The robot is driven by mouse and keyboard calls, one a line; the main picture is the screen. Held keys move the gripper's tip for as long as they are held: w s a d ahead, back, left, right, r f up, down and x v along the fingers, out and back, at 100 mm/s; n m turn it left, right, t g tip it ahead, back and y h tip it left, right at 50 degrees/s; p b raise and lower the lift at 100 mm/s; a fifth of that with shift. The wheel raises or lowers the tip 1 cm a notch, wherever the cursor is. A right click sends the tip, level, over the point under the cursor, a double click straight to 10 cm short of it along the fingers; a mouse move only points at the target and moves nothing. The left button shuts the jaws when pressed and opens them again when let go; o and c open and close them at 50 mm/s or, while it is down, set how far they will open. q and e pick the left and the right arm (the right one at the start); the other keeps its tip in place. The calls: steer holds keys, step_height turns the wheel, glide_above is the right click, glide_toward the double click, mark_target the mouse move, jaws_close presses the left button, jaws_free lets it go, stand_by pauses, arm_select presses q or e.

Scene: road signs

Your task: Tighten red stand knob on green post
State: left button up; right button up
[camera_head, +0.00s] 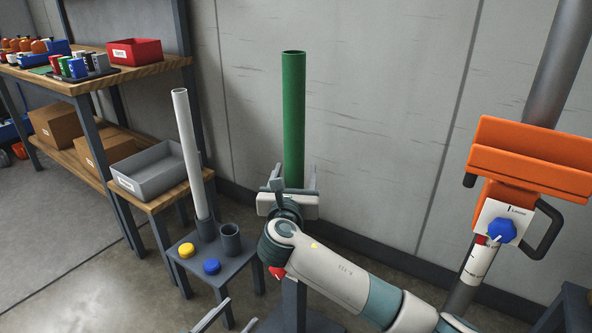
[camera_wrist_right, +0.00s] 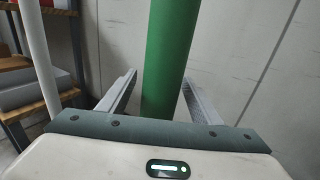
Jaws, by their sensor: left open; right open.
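The green post (camera_head: 293,115) stands upright in front of the wall. My right gripper (camera_head: 296,176) is open, with one finger on each side of the post; in the right wrist view the post (camera_wrist_right: 168,50) passes between the fingers, with a gap at the left finger. The red knob (camera_head: 277,273) shows low on the post's stand (camera_head: 293,300), partly hidden by my right arm. My left gripper (camera_head: 231,318) is open at the bottom edge, below and left of the red knob; only its fingertips show.
A small grey table (camera_head: 196,262) holds a yellow knob (camera_head: 186,250), a blue knob (camera_head: 211,266) and a white pole (camera_head: 190,150) in a socket. A shelf with a red bin (camera_head: 135,52) stands left. An orange device (camera_head: 530,160) with a blue knob is at right.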

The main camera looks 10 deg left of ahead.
steer(key=shift+w, duration=1)
steer(key=shift+c, duration=0.7)
jaws_close()
arm_select(q)
steer(key=shift+w, duration=0.15)
steer(key=shift+r+x, duration=0.15)
steer(key=shift+x, duration=1.05)
steer(key=shift+r+x, duration=0.2)
steer(key=shift+x, duration=1.05)
steer(key=shift+d, duration=0.1)
